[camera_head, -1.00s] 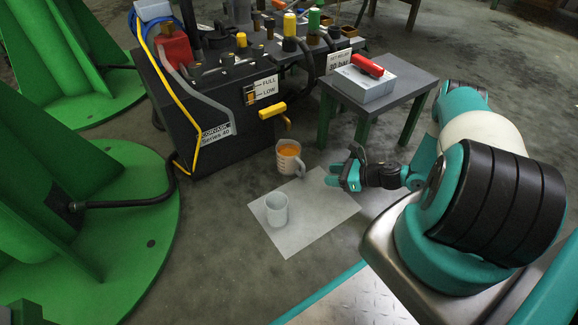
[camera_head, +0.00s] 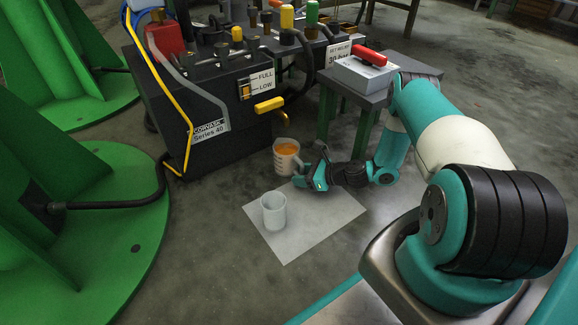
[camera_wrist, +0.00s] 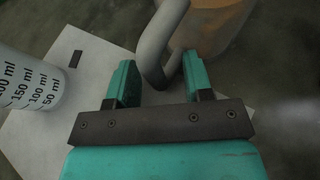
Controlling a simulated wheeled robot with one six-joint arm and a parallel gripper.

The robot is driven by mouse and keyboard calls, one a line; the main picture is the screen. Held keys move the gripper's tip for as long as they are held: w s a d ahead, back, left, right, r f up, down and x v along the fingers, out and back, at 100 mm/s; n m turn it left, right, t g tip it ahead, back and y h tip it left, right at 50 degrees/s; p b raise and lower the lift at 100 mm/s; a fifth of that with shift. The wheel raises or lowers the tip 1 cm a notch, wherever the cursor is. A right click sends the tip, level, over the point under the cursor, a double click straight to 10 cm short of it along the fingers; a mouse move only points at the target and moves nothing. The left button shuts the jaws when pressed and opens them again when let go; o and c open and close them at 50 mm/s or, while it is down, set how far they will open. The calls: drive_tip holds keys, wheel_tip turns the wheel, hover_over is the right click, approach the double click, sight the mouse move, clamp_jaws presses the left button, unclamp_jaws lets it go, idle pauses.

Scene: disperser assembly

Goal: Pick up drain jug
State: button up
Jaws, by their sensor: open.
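A translucent jug with orange liquid (camera_head: 287,160) stands upright on the floor under the yellow drain handle. In the wrist view its orange-tinted body (camera_wrist: 215,28) is cut by the top edge, and its grey handle (camera_wrist: 155,50) shows between my fingertips. An empty pale measuring jug (camera_head: 273,212) stands on the white sheet; its printed scale shows in the wrist view (camera_wrist: 28,80). My gripper (camera_head: 309,172) is open and low, just right of the orange-filled jug. In the wrist view my gripper (camera_wrist: 160,78) holds nothing. I cannot tell whether a finger touches the handle.
The white sheet (camera_head: 310,235) lies on the floor below my gripper. The black machine (camera_head: 205,135) with its yellow handle (camera_head: 269,105) rises behind the orange-filled jug. A small table (camera_head: 350,98) bearing a grey box (camera_head: 364,74) stands close behind my arm.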

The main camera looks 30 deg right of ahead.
clamp_jaws()
drive_tip(key=shift+r+p, duration=0.2)
drive_tip(key=shift+p, duration=0.1)
